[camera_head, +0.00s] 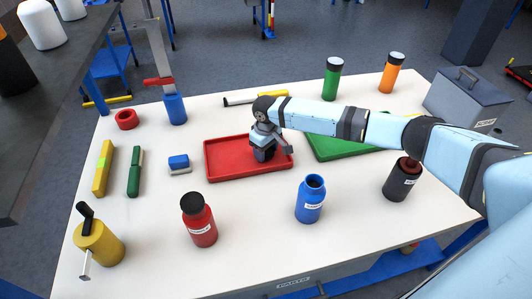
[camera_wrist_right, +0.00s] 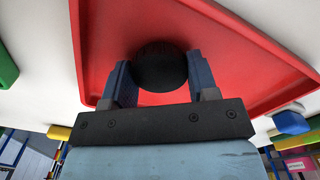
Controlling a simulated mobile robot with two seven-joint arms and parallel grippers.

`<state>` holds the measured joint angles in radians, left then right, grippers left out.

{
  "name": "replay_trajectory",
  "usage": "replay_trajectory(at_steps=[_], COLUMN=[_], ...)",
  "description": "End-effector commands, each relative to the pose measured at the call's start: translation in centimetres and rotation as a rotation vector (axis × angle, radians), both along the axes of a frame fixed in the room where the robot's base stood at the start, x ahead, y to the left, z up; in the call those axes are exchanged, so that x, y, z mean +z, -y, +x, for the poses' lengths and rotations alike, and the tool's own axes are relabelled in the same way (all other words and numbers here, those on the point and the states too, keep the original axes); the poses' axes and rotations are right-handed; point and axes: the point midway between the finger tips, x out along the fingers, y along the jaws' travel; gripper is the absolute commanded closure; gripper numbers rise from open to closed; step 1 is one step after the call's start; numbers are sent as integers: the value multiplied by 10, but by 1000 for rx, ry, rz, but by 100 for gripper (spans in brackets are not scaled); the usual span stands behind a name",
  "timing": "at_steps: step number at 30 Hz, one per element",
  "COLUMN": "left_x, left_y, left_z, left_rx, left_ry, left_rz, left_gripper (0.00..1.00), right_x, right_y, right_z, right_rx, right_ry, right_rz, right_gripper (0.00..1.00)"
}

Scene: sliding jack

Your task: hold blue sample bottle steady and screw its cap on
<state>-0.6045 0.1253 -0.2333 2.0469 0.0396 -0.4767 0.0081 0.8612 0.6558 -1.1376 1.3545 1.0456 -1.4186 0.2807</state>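The blue sample bottle (camera_head: 310,199) stands upright on the white table in the head view, its mouth open with no cap on it. My right gripper (camera_head: 264,152) points down over the red tray (camera_head: 222,176). In the right wrist view a round black cap (camera_wrist_right: 160,68) lies between the two fingers of my right gripper (camera_wrist_right: 160,75), above or on the red tray floor. The fingers are close at both sides of the cap; whether they press on it cannot be told. In the head view the gripper hides the cap. My left gripper is not in view.
A capped red bottle (camera_head: 199,222) stands left of the blue one, and a black bottle (camera_head: 402,180) stands right. A yellow pump-like can (camera_head: 98,244) stands front left. The table around the blue bottle is clear.

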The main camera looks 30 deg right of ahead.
Motion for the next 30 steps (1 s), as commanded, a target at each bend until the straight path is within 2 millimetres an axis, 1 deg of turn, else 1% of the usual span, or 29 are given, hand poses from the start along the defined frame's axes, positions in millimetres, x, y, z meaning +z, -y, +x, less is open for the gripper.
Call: replay_trajectory(at_steps=[1, 2, 3, 10, 14, 17, 20, 27, 30], left_x=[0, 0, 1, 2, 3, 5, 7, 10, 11], left_y=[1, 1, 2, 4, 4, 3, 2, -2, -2], left_z=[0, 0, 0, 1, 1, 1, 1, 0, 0], left_rx=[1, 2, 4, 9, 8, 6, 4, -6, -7], left_ry=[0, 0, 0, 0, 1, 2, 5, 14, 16], left_rz=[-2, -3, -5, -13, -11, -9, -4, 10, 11], left_gripper=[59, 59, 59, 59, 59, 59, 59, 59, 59], right_x=[0, 0, 0, 1, 9, 25, 50, 121, 146], right_y=[0, 0, 0, 0, 0, 0, 0, 0, 0], right_z=[0, 0, 0, 0, 0, 0, 1, 1, 1], right_rx=[0, 0, 0, 0, 0, 0, 1, 1, 1], right_ry=[0, 0, 0, 0, 2, 2, 3, 5, 3], right_rz=[0, 0, 0, 0, 2, 1, 2, 2, 1], right_gripper=[60, 66, 68, 69, 69, 69, 69, 69, 69])
